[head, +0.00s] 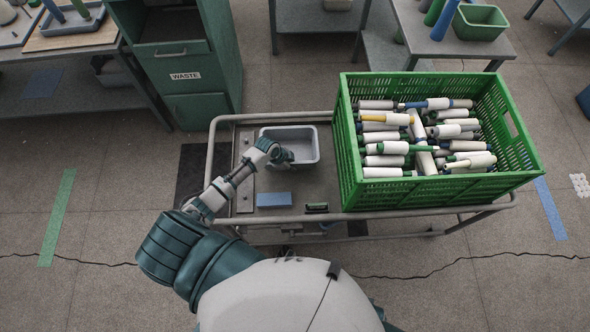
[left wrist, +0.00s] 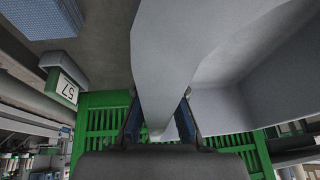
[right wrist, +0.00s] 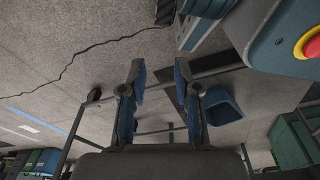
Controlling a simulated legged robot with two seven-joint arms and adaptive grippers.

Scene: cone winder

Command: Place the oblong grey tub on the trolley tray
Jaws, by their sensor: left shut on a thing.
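The oblong grey tub (head: 301,133) is at the left part of the trolley tray (head: 318,184), left of the green crate. It looks upright and empty; I cannot tell whether its base touches the tray. My left gripper (head: 284,157) is at the tub's near wall. In the left wrist view the gripper (left wrist: 160,125) is shut on the tub's wall (left wrist: 165,60), which fills the middle and right. My right gripper (right wrist: 158,75) shows only in the right wrist view, open and empty, with floor and trolley frame beyond it.
A green crate (head: 353,190) full of yarn cones fills the trolley's right side. A blue block (head: 274,199) and a small dark green item (head: 317,207) lie on the tray's near edge. A green WASTE cabinet (head: 188,80) stands behind left. Bare tray shows between tub and block.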

